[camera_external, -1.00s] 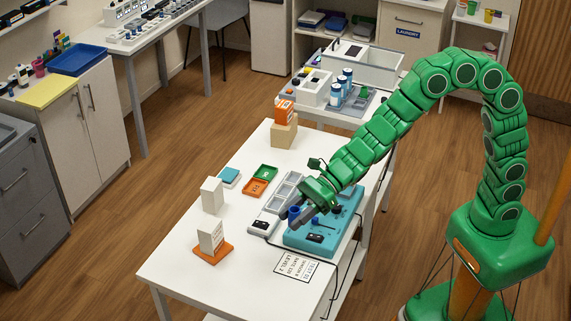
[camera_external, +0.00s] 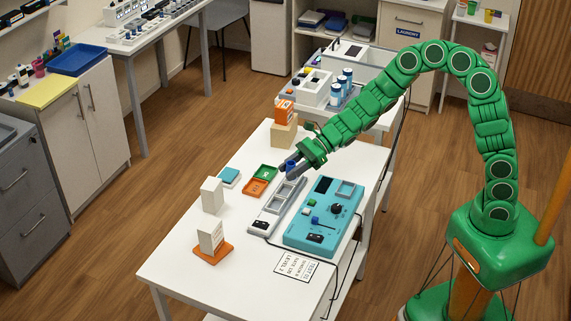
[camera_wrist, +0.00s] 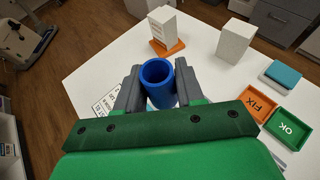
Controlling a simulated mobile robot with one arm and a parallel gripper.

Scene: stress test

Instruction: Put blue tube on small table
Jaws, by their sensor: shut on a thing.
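The blue tube (camera_wrist: 158,84) is a short hollow cylinder, held between the two grey fingers of my gripper (camera_wrist: 157,92) in the wrist view. Its open end faces the camera. In the external view the tube (camera_external: 291,165) shows as a small blue spot at my gripper (camera_external: 289,168), above the white table (camera_external: 190,262), near the green and orange trays. Which table is the small one is not clear. A small white side table (camera_external: 481,21) stands at the top right, with cups on it.
A teal device (camera_external: 314,232) and a grey slotted strip (camera_external: 270,214) lie on the white table. The green OK tray (camera_external: 266,172), orange FIX tray (camera_external: 254,188), white blocks and an orange box (camera_external: 284,113) stand around. The table's front left is bare.

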